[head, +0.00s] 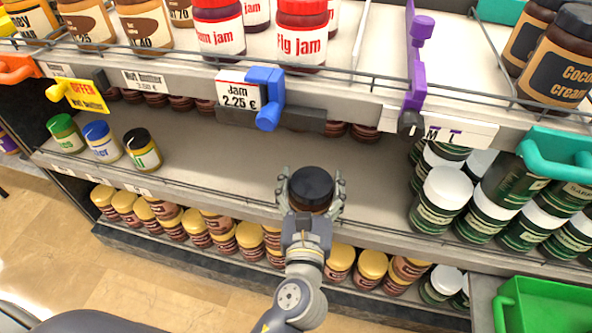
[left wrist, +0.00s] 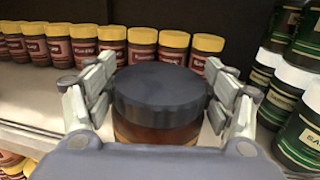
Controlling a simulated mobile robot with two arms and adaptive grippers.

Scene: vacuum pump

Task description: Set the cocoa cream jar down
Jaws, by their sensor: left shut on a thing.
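The jar in my left gripper (head: 311,203) has a wide black lid (head: 311,186). In the left wrist view the jar (left wrist: 160,100) shows the dark lid and a strip of brown body; its label is hidden. The fingers are closed on both sides of it. It is upright at the front part of the middle shelf (head: 230,165). I cannot tell whether its base touches the shelf. Other jars marked Cocoa cream (head: 560,65) stand on the top shelf at the right. My right gripper is not in view.
Dark green jars with white lids (head: 445,195) stand to the right on the middle shelf. Three small jars (head: 100,140) stand at its left. Yellow-lidded jars (left wrist: 142,45) line its back. The shelf between is bare. A green crate (head: 545,305) is at lower right.

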